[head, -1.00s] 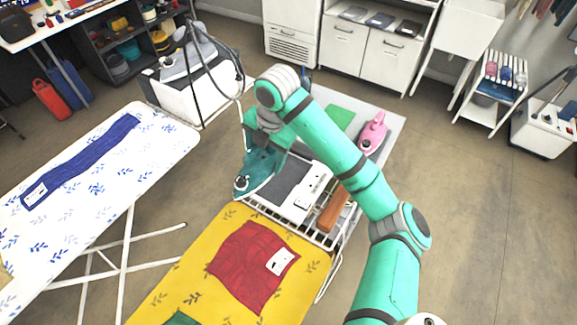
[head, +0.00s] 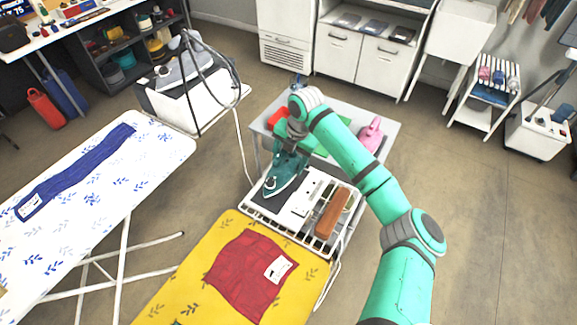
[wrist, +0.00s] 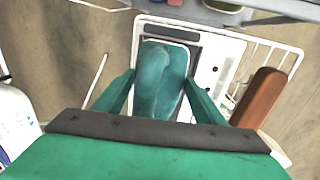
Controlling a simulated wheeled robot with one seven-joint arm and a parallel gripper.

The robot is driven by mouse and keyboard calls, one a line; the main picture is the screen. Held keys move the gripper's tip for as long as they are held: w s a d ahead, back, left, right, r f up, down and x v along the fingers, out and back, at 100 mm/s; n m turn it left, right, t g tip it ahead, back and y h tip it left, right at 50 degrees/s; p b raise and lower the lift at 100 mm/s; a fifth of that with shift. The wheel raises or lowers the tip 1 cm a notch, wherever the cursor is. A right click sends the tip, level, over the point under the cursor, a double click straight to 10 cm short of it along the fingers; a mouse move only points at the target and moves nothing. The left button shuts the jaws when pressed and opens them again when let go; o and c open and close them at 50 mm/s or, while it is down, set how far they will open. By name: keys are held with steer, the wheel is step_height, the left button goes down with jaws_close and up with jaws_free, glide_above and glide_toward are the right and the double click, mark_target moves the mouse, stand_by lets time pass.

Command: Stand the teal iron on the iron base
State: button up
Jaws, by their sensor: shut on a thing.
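The teal iron (head: 286,174) is at the left of the white wire rack on the ironing board's end, its tip toward the yellow cover. My gripper (head: 291,146) is above its rear and shut on it. In the wrist view the iron (wrist: 163,72) lies between the two fingers of my gripper (wrist: 163,97). A dark flat pad, apparently the iron base (wrist: 157,29), shows around the iron's pale sole edge. The iron is over this pad and looks nearly level. I cannot tell whether its sole touches the pad, and the iron hides most of it.
A white box (head: 301,196) and a brown wooden block (head: 331,212) sit right of the iron on the rack. A red garment (head: 250,276) lies on the yellow board. A pink iron (head: 371,134) stands on the grey table behind. Open floor lies to the right.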

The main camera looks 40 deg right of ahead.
mark_target(290, 164)
steer(key=shift+f, duration=1.4)
steer(key=o, duration=1.7)
steer(key=shift+f, duration=0.1)
step_height(290, 164, up, 12)
steer(key=s, duration=0.2)
steer(key=shift+s+d, duration=0.15)
steer(key=shift+d, duration=0.25)
steer(key=shift+d+f, duration=0.1)
